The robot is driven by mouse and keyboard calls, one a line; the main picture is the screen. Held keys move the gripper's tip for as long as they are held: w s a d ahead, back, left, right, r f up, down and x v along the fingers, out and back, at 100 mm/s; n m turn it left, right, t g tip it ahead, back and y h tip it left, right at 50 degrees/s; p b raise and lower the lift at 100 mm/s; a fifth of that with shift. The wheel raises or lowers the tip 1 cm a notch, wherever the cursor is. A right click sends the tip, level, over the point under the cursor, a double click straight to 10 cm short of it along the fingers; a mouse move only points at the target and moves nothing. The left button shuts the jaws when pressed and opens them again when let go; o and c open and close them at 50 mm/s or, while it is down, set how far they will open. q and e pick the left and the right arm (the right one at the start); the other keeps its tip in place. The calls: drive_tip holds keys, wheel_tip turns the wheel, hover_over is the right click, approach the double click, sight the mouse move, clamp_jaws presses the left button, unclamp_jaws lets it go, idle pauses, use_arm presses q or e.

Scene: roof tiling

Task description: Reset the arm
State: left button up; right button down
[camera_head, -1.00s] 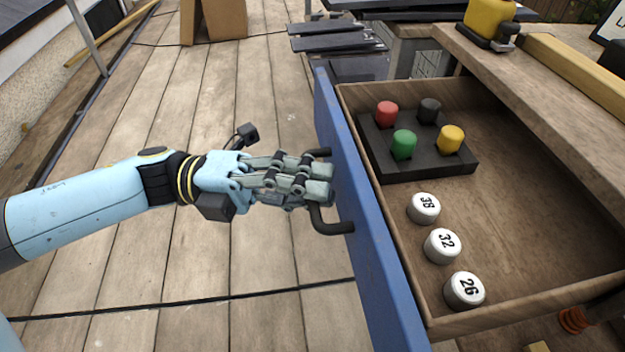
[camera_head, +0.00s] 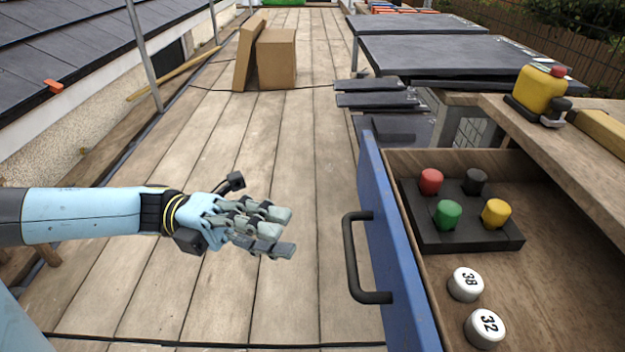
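My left gripper (camera_head: 287,232) hangs over the plank deck, left of the open drawer. Its fingers are spread a little apart, with nothing between them. It is clear of the black drawer handle (camera_head: 352,262), with a gap between. The blue drawer front (camera_head: 388,240) stands out from the bench with the drawer open. My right gripper is not in view.
A yellow tool (camera_head: 538,92) stands on the bench. Cardboard boxes (camera_head: 277,58) stand far back. The deck (camera_head: 210,120) is mostly clear.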

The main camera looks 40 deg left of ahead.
use_arm(q)
drive_tip(key=shift+v, duration=0.95)
